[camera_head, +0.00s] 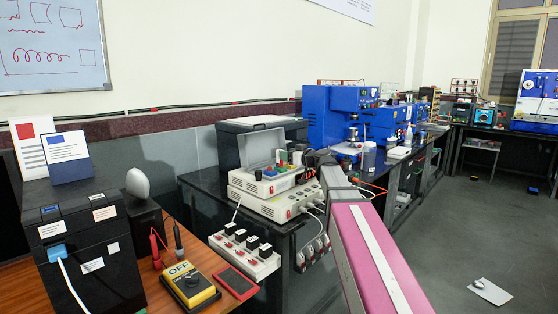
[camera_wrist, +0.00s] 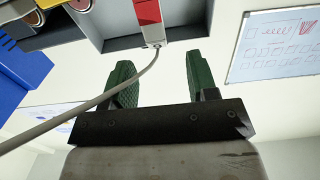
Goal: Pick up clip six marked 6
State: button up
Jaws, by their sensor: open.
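In the wrist view a red clip (camera_wrist: 148,14) with a pale lower end sits in a grey recess, with a grey cable running from it to the lower left. No number is readable on it, so I cannot tell whether it is clip six. My gripper (camera_wrist: 158,66) has two green fingers, spread apart and empty. Their tips are just short of the clip's cable end, one on each side of its line. In the head view, small coloured clips (camera_head: 285,164) stand at an open-lidded pale tester (camera_head: 262,188); my arm partly hides its right side.
A black case (camera_head: 262,145) and blue machines (camera_head: 335,108) stand behind.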

jog(key=shift+f+x, duration=0.15)
jog(key=shift+x, duration=1.35)
jog(key=shift+f+x, duration=0.2)
jog(key=shift+x, duration=1.3)
jog(key=shift+w+d, duration=0.1)
jog(key=shift+d, duration=0.05)
grip_shut()
